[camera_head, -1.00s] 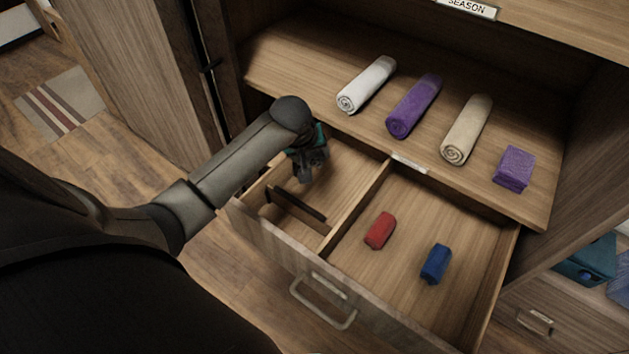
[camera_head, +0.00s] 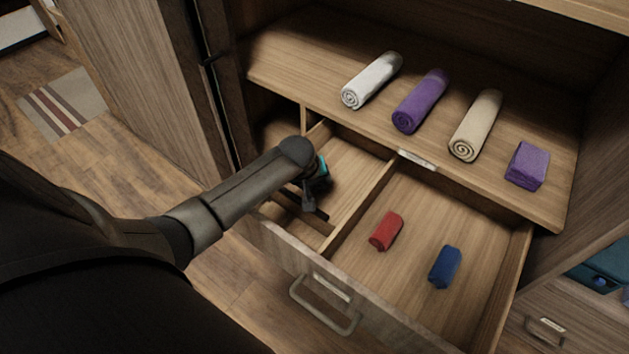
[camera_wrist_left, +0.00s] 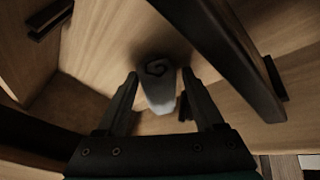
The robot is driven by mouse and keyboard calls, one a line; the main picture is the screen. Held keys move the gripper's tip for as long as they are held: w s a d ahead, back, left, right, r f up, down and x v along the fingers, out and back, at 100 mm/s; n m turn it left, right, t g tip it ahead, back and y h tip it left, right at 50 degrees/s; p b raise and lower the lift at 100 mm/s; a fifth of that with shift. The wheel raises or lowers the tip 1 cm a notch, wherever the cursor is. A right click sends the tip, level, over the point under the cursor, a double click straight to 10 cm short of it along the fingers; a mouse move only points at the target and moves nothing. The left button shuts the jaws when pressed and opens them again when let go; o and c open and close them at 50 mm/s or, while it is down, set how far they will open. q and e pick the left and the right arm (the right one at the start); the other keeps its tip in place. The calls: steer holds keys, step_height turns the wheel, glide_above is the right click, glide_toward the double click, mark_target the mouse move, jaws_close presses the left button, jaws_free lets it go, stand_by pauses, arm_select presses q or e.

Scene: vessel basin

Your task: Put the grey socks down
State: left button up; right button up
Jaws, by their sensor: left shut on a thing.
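My left gripper (camera_head: 309,204) is over the left compartment of the open drawer, close to a dark divider bar (camera_head: 313,222). In the head view the bundle is hidden or too dark to make out. My right gripper is not in view.
In the drawer's right compartment lie a red roll (camera_head: 386,231) and a blue roll (camera_head: 444,267). The shelf above holds white (camera_head: 371,81), purple (camera_head: 420,101) and beige (camera_head: 475,126) rolls and a folded purple cloth (camera_head: 527,165). A wooden partition (camera_head: 362,207) splits the drawer.

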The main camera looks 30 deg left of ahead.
arm_select(q)
steer(key=shift+f, duration=0.1)
steer(key=o, duration=1.1)
steer(key=shift+o, duration=1.1)
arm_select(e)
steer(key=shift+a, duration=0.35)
arm_select(q)
steer(key=p+v, duration=0.5)
steer(key=v, duration=0.7)
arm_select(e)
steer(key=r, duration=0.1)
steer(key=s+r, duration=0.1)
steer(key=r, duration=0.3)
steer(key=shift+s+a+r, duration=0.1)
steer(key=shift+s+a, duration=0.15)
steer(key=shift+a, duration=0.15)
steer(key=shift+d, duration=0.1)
